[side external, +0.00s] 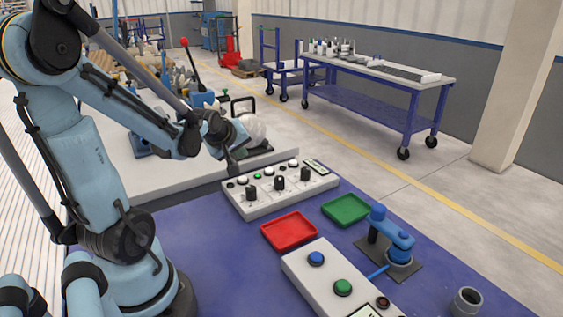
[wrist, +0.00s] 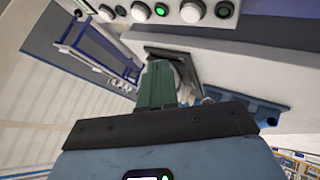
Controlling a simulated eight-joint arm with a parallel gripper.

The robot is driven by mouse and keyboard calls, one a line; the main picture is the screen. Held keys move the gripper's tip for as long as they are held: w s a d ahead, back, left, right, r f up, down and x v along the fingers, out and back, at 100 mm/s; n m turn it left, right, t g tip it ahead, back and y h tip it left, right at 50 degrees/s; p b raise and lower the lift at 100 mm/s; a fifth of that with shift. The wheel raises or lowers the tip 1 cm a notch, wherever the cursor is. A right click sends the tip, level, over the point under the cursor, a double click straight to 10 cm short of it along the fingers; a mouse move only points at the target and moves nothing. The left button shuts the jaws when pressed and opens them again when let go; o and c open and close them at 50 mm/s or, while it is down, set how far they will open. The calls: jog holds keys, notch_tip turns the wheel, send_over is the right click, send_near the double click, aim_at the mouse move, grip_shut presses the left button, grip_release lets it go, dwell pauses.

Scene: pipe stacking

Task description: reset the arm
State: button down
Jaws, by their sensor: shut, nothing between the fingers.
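My light-blue arm reaches from the left of the side external view. My gripper (side external: 233,168) hangs in the air near the left end of the white control panel (side external: 280,190), apart from it as far as I can tell. In the wrist view the green fingers of my gripper (wrist: 157,75) are together, with nothing held between them. A short grey pipe piece (side external: 467,302) stands upright at the lower right of the blue table (side external: 200,235), far from my gripper.
A red tray (side external: 289,231) and a green tray (side external: 346,209) lie on the table. A blue clamp-like device (side external: 392,240) stands right of them. A second button box (side external: 335,285) is in front. A white bench (side external: 125,180) with tools lies behind my arm.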

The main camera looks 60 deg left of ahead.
jog(key=d+r+m+h, duration=0.1)
jog(key=d+m+h, duration=0.2)
jog(key=d+m, duration=0.5)
jog(key=s+d+r+m+h, duration=0.1)
jog(key=d+r+m+h, duration=0.1)
jog(key=d+m, duration=0.7)
jog(key=d+h, duration=0.1)
jog(key=d, duration=0.7)
jog(key=shift+s, duration=0.15)
jog(key=c, duration=1.8)
grip_release()
